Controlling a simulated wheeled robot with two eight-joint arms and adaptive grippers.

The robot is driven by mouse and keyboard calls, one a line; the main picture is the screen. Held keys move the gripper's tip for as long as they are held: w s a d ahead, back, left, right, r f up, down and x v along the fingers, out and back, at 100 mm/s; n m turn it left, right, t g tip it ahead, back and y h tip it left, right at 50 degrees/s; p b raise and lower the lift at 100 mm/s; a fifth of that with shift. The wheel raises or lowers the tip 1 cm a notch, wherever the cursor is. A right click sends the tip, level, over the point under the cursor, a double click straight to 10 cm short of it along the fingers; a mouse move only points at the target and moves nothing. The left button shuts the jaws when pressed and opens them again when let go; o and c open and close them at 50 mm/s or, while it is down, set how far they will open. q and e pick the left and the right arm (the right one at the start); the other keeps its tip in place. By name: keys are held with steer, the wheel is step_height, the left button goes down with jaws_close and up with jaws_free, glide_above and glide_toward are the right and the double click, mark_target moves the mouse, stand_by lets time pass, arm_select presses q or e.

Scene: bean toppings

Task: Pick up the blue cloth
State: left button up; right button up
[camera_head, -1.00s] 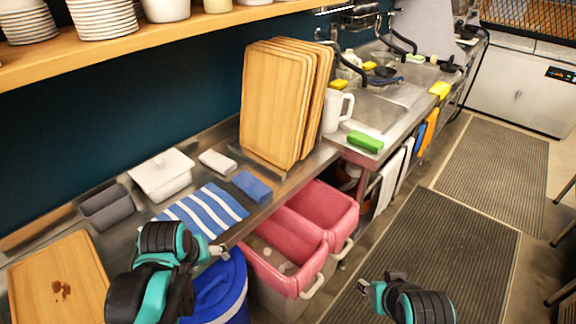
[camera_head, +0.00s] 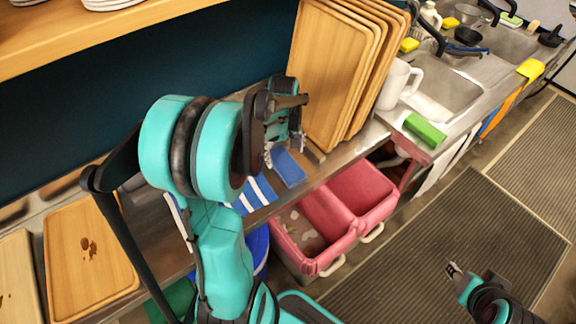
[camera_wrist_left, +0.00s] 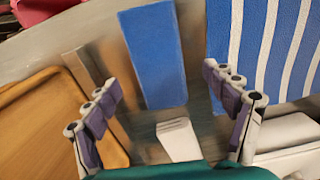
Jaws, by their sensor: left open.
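The plain blue cloth (camera_head: 288,167) lies flat on the steel counter between the striped cloth and the upright wooden boards. In the left wrist view the blue cloth (camera_wrist_left: 153,55) shows ahead, between the fingers. My left gripper (camera_head: 285,147) is open above the blue cloth, with its fingers pointing down and nothing between them; it also shows in the left wrist view (camera_wrist_left: 160,80). The gripper hides part of the cloth in the head view. My right gripper (camera_head: 454,270) is low at the right over the floor mat; its jaws are too small to judge.
A blue and white striped cloth (camera_wrist_left: 262,45) lies beside the blue cloth. A small white block (camera_wrist_left: 180,141) lies near it. Upright wooden boards (camera_head: 325,75) stand behind to the right. Pink bins (camera_head: 365,190) are below the counter edge. A green sponge (camera_head: 425,131) lies near the sink.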

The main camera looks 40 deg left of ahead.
mark_target(285, 163)
arm_select(q)
step_height(285, 163, down, 4)
steer(key=shift+d+f+b, duration=0.1)
steer(key=shift+b, duration=0.65)
steer(key=c, duration=1.2)
steer(key=shift+r, duration=0.2)
steer(key=shift+r+p, duration=0.35)
steer(key=shift+r, duration=0.15)
step_height(285, 163, up, 3)
steer(key=shift+p, duration=0.7)
steer(key=d+r+p, duration=0.1)
steer(key=d+r, duration=0.1)
steer(key=d, duration=0.2)
steer(key=d+r+p, duration=0.1)
steer(key=d+r, duration=0.1)
steer(key=d, duration=0.1)
steer(key=d+r+p, duration=0.1)
steer(key=d+r, duration=0.2)
steer(key=d, duration=0.1)
steer(key=shift+w+d, duration=0.2)
steer(key=shift+d, duration=0.15)
